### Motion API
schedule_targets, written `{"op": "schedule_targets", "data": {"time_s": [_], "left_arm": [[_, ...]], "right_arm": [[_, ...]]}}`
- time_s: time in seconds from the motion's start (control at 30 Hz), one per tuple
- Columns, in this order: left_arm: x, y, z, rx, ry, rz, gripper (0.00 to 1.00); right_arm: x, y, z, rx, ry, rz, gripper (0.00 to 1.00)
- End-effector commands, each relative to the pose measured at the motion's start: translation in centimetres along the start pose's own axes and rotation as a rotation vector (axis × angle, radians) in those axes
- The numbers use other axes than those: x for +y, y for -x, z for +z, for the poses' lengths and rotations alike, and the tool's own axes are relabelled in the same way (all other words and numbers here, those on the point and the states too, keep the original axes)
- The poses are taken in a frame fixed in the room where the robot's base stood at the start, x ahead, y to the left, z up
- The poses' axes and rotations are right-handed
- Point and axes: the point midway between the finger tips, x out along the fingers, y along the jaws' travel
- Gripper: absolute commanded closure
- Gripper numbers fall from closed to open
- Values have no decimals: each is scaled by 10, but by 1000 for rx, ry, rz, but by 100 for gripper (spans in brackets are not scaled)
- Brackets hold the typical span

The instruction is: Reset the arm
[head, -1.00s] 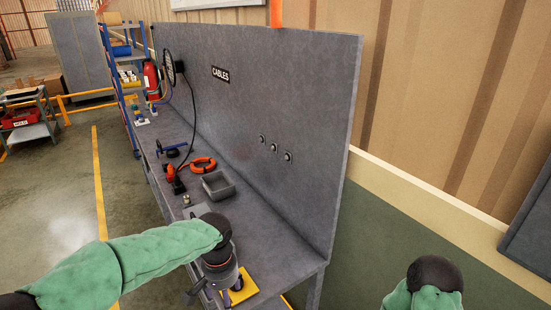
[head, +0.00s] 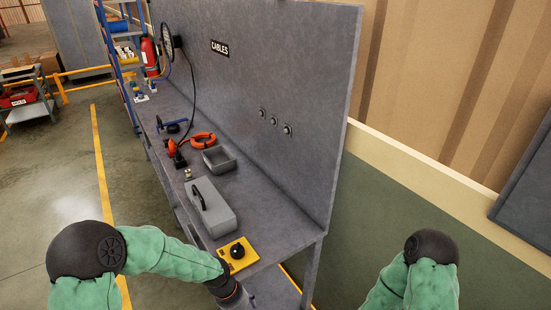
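My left arm (head: 150,250) comes in from the left in its green sleeve and bends down to the right. Its wrist (head: 228,288) is at the bottom edge, beside the near end of the workbench. The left gripper's fingers are out of the picture. My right arm (head: 425,275) shows at the lower right, away from the bench and in front of the green lower wall. Its gripper is not visible.
The grey workbench (head: 275,225) carries a yellow plate with a black knob (head: 238,253), a grey case (head: 210,207), a grey tray (head: 219,159) and an orange ring (head: 202,140). A panel marked CABLES (head: 270,90) stands behind. Floor at left is open.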

Motion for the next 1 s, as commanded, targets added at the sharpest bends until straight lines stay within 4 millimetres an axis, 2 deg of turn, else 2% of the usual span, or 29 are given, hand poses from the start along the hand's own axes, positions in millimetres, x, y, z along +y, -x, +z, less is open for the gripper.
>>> {"op": "schedule_targets", "data": {"time_s": [0.03,0.2,0.3,0.4,0.6,1.0], "left_arm": [[-4,-23,14,-10,28,23,29],[-14,-82,53,13,124,80,29],[-19,-108,78,29,183,93,29],[-24,-125,100,45,231,95,29],[-30,-140,123,66,282,85,29],[-31,-141,125,71,286,83,29]], "right_arm": [[0,0,0,0,0,0,60],[0,0,0,0,0,0,60],[0,0,0,0,0,0,60],[0,0,0,0,0,0,60],[0,0,0,0,0,0,60],[0,0,0,0,0,0,60]]}}
